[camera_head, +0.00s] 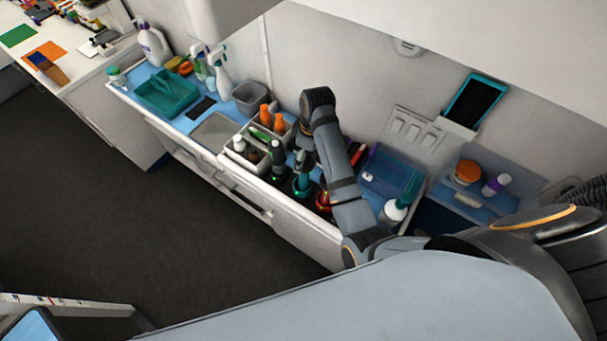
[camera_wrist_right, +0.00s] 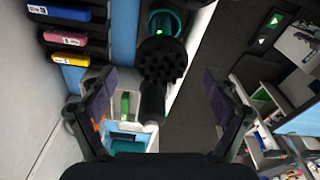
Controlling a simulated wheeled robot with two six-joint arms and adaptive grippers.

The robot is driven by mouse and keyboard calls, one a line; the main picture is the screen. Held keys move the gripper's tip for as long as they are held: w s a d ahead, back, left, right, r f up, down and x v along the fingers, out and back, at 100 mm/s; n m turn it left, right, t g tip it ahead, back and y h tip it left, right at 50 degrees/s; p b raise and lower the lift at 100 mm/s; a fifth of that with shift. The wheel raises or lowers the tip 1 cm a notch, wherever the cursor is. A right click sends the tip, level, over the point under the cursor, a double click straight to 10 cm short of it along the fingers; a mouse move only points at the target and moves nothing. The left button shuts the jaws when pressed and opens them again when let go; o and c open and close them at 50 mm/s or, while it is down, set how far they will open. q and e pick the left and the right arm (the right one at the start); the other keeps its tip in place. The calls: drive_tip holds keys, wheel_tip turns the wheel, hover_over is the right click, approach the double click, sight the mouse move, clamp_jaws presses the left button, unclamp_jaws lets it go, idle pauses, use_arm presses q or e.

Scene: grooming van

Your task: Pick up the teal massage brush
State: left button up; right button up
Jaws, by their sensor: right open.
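The teal massage brush (camera_head: 302,184) stands near the front edge of the counter in the head view. It sits between a dark brush (camera_head: 277,160) and a red item (camera_head: 322,201). In the right wrist view a teal round shape (camera_wrist_right: 161,16), likely this brush, is at the top, partly hidden behind a black bristled head (camera_wrist_right: 160,62). My right gripper (camera_head: 302,158) is above the counter, close to the teal and dark brushes. In the wrist view its fingers (camera_wrist_right: 160,92) are spread apart with nothing visibly gripped. My left gripper is not in view.
A white caddy (camera_head: 239,153) with orange bottles stands left of the brushes. A blue bin (camera_head: 390,176) and a white pump bottle (camera_head: 393,211) stand to the right. In the wrist view, several coloured boxes (camera_wrist_right: 69,38) line the wall side.

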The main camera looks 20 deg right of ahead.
sight(304, 175)
wheel_tip(304, 175, down, 2)
drive_tip(key=shift+a+f+p, duration=0.1)
drive_tip(key=shift+p, duration=0.85)
wheel_tip(304, 175, down, 2)
drive_tip(key=shift+a+f, duration=0.1)
drive_tip(key=shift+f, duration=0.1)
drive_tip(key=c, duration=0.8)
drive_tip(key=shift+c, duration=1.2)
drive_tip(key=c, duration=0.7)
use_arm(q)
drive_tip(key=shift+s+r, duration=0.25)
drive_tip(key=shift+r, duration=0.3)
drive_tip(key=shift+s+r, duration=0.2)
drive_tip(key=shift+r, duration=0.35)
use_arm(e)
drive_tip(key=shift+w, duration=0.1)
clamp_jaws()
